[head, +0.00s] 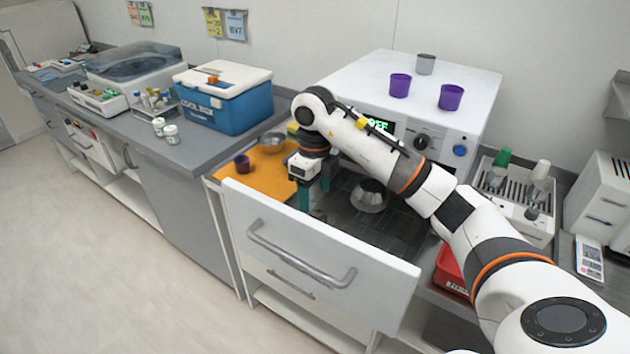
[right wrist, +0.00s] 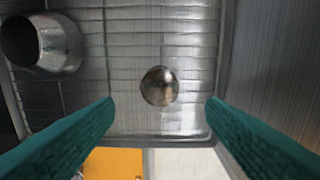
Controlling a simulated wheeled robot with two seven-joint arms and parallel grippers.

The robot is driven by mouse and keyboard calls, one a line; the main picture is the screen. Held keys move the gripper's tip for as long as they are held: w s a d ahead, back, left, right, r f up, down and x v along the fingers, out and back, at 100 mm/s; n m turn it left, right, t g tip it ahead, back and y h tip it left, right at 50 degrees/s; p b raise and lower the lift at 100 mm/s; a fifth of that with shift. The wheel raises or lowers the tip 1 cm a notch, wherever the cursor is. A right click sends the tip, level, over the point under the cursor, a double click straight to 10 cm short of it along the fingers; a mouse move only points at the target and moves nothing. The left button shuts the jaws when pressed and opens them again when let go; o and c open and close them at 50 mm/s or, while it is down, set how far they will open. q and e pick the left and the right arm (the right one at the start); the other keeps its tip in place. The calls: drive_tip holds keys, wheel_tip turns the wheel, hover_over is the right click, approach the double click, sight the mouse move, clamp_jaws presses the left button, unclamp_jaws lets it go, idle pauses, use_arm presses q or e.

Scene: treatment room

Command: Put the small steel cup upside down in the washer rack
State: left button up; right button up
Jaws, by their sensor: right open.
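My right gripper (head: 314,196) points down into the open washer rack (head: 397,230). In the right wrist view its green fingers (right wrist: 160,108) are wide apart and hold nothing. A small round steel thing (right wrist: 160,86), likely the small steel cup bottom up, sits on the wire rack (right wrist: 115,60) between and beyond the fingertips, touching neither. In the head view it is hidden. A larger steel vessel (right wrist: 42,44) with a dark open mouth is at the upper left of the wrist view; it seems to be the steel vessel (head: 370,195) right of the gripper. My left gripper is out of view.
The white front panel (head: 320,262) stands before the rack. An orange mat (head: 262,182) at left holds a steel bowl (head: 272,142) and a purple cup (head: 243,163). Purple cups (head: 400,85) and a grey cup (head: 425,64) stand on the machine (head: 372,75). A red box (head: 450,270) is at right.

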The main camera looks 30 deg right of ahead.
sight(315, 217)
wheel_tip(315, 217, up, 4)
drive_tip(key=shift+r, duration=0.1)
drive_tip(key=shift+r, duration=0.1)
idle(0.5)
